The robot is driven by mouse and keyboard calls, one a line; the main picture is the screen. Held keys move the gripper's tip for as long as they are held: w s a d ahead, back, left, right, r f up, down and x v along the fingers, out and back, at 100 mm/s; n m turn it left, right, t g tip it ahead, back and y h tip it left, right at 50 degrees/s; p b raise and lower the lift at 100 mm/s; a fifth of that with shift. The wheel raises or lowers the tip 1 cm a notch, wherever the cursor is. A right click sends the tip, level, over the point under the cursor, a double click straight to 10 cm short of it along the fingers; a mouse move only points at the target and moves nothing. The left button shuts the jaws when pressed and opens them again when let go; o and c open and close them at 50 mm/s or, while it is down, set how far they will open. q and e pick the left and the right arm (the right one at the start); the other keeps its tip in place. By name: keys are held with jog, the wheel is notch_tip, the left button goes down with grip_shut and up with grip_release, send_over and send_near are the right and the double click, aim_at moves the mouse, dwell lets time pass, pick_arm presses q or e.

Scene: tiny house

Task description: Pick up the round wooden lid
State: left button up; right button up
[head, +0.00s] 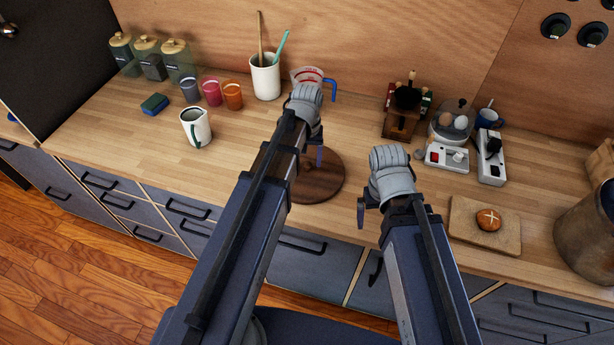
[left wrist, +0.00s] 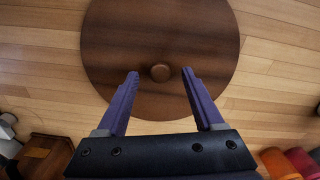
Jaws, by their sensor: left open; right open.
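The round wooden lid (head: 325,182) lies flat on the wooden counter, dark brown, partly hidden behind my left arm in the head view. In the left wrist view the lid (left wrist: 205,40) fills the upper middle, with its small round knob (left wrist: 160,72) in line between the fingertips. My left gripper (head: 318,156) is over the lid, its purple fingers (left wrist: 160,73) wide open and empty, one on each side of the knob in that picture. The height above the knob is hard to tell. My right gripper (head: 361,208) is open near the counter's front edge, right of the lid.
A measuring cup (head: 309,76) and a utensil crock (head: 265,78) stand behind. A white mug (head: 195,127) and coloured cups (head: 211,92) are left. A coffee grinder (head: 400,122), socket box (head: 446,158) and board (head: 470,238) with bread (head: 488,219) are right. Counter around the lid is clear.

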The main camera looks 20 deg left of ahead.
pick_arm(q)
jog(key=shift+f, duration=0.65)
jog(key=shift+r, duration=0.1)
grip_shut()
